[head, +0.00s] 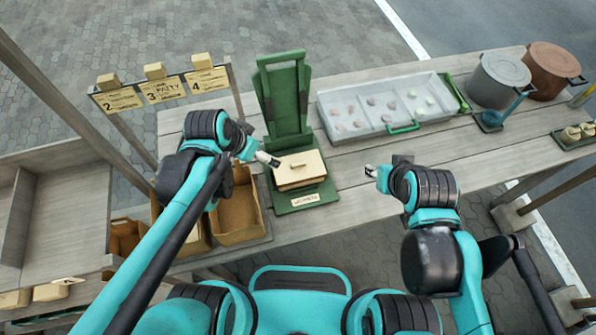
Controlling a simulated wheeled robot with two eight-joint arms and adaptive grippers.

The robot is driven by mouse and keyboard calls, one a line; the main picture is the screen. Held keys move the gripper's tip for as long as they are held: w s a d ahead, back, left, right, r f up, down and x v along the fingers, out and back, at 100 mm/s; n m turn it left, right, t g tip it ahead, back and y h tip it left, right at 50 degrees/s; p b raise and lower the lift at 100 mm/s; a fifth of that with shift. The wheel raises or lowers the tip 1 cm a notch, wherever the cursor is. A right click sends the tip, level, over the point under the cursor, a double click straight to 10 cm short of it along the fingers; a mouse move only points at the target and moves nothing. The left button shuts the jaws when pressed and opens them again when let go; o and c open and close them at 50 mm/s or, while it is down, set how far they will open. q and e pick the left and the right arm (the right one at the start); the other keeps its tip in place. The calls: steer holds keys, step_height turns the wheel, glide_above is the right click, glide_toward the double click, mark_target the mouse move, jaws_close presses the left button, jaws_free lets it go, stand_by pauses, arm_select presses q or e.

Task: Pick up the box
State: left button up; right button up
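A cream box-like block (299,170) with a small raised bar on top sits on the green base of a stand on the wooden table. Open brown cardboard boxes (240,214) stand to its left, below the table's left end; I cannot tell which of these the task means. My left gripper (268,159) is just left of the cream block's upper left corner, pointing right; contact is unclear. My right gripper (371,171) is over the table to the right of the block, clearly apart from it. Both sets of fingers are too small to read.
The green stand (285,92) rises behind the block. A grey tray (350,105) with small pieces lies behind right, with a grey pot (499,78) and a brown pot (551,70) farther right. Numbered cards (162,89) hang at left. Table space right of the block is clear.

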mark_target(295, 165)
arm_select(q)
steer(key=w+d+f+m+g, duration=0.1)
steer(key=w+d+f+m, duration=0.1)
steer(key=f, duration=0.1)
steer(key=w+d+f+m+g+h, duration=0.1)
steer(key=d+f+m, duration=0.2)
steer(key=f, duration=0.1)
steer(key=w+d+f+m+g+h, duration=0.1)
steer(key=w+d+f+m, duration=0.1)
steer(key=f+m, duration=0.1)
steer(key=shift+w+d+f, duration=0.2)
steer(key=shift+w, duration=0.1)
steer(key=shift+d+f, duration=0.15)
steer(key=shift+f, duration=0.15)
steer(key=f, duration=0.1)
steer(key=d+f, duration=0.1)
steer(key=shift+w+f+m+h+b, duration=0.1)
steer(key=shift+f+m+h+b, duration=0.2)
steer(key=shift+b, duration=0.1)
steer(key=b+x, duration=0.2)
steer(key=x, duration=0.3)
steer(key=shift+f, duration=0.2)
steer(key=shift+a+r, duration=0.1)
steer(key=shift+r, duration=0.05)
steer(key=shift+c, duration=0.6)
steer(key=c, duration=1)
steer(key=shift+c, duration=0.8)
